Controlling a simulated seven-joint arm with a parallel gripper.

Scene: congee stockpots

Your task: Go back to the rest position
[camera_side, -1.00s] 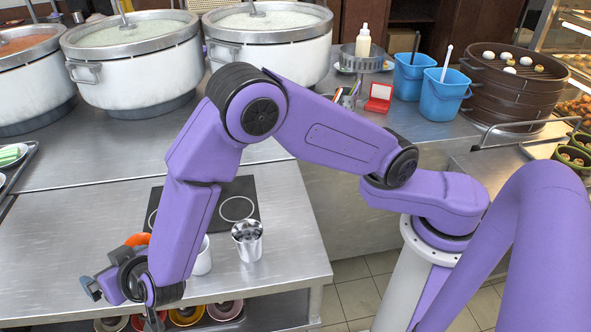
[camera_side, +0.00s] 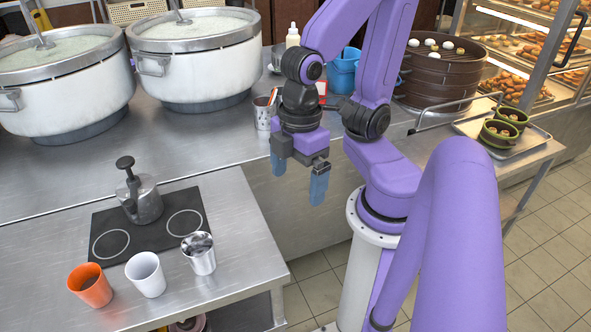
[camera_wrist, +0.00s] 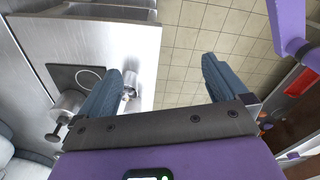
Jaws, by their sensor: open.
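My gripper (camera_side: 299,176) hangs pointing down over the gap beside the front table, its two blue fingers apart with nothing between them. In the wrist view my gripper (camera_wrist: 158,80) is also open and empty, with floor tiles between the fingers. My arm is folded up, with the gripper held near its own base. No object is in its grasp.
An orange cup (camera_side: 90,287), a white cup (camera_side: 146,275) and a metal cup (camera_side: 199,254) stand at the table's front. Large stockpots (camera_side: 198,65) and a brown steamer (camera_side: 436,80) line the back counter.

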